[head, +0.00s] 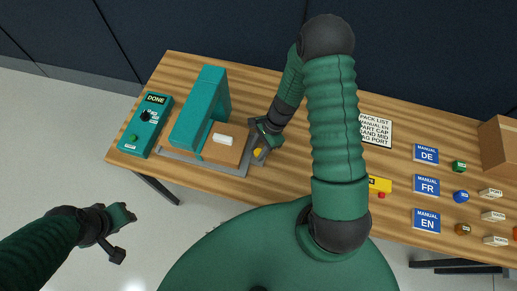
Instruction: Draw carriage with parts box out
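A teal press-like frame (198,108) stands on the left part of the wooden table. The brown parts box (218,152) with a white block (223,139) sits beside and partly under it, on a grey carriage or base plate (228,169). A yellow knob (257,152) shows at the box's right side. My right gripper (262,142) is down at that knob; whether its fingers are closed on it is too small to tell. My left gripper (124,232) hangs over the floor, off the table's front left, with its fingers apart and empty.
A teal control panel marked DONE (147,125) lies at the left table end. A pack list (375,129), blue manuals (426,187), small coloured parts (460,196) and a cardboard box (498,143) are at the right. My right arm hides the table's middle.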

